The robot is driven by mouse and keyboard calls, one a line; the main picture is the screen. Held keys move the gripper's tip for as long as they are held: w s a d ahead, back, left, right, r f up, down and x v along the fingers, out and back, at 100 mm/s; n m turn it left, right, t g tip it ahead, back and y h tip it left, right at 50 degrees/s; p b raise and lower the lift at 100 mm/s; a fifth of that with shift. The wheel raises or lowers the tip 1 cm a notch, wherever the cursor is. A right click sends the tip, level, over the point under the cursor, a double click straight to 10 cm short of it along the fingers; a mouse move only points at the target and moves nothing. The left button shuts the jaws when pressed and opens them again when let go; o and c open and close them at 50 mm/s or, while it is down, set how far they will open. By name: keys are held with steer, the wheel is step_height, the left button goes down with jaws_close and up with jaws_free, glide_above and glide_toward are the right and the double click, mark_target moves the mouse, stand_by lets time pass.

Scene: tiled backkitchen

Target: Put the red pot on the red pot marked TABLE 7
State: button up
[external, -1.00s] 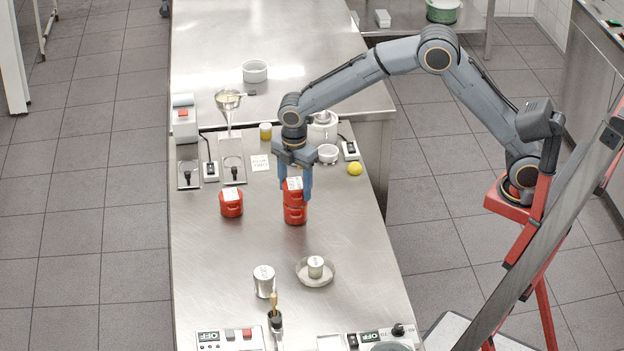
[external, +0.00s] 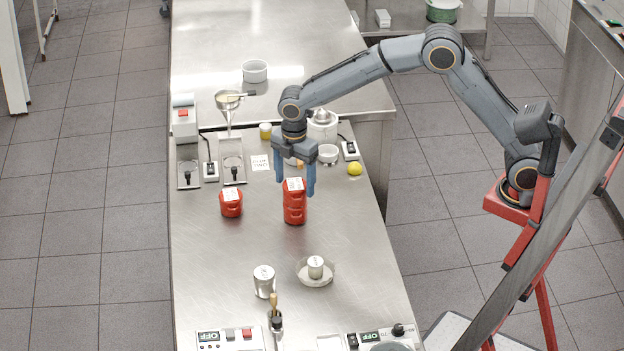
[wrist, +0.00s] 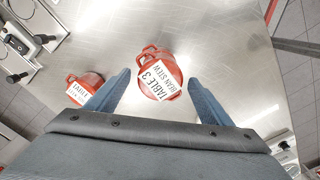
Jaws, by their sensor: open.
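Two red pots stand stacked on the steel table. The upper red pot (external: 294,187) has a white label on top, which reads TABLE 3 BEAN STEW on the pot in the wrist view (wrist: 158,75). The lower red pot (external: 294,216) is under it, and its label is hidden. Another red pot (external: 231,206) stands alone to the left; its label in the wrist view (wrist: 84,87) starts with TABLE, the rest I cannot read. My gripper (external: 295,184) is open and empty above the stack, fingers pointing down and apart from the upper pot.
A steel canister (external: 264,282) and a shallow dish (external: 315,280) holding a small metal weight stand nearer the front. The table around the stack is mostly clear.

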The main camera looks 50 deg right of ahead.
mark_target(295, 184)
step_height(295, 184, up, 10)
steer(key=b, duration=0.3)
steer(key=s+d+f+m, duration=0.3)
steer(key=d+f+m, duration=0.1)
steer(key=d, duration=0.4)
steer(key=s+d+f+m, duration=0.3)
steer(key=d+f+m, duration=0.1)
steer(key=d, duration=0.5)
steer(key=s+d+f+m, duration=0.4)
steer(key=s+d+m, duration=0.1)
steer(key=s, duration=0.3)
steer(key=s+d+f+m+t, duration=0.1)
steer(key=s+d+f+m, duration=0.4)
steer(key=s+d, duration=0.2)
steer(key=shift+s+d, duration=0.35)
steer(key=shift+s, duration=0.4)
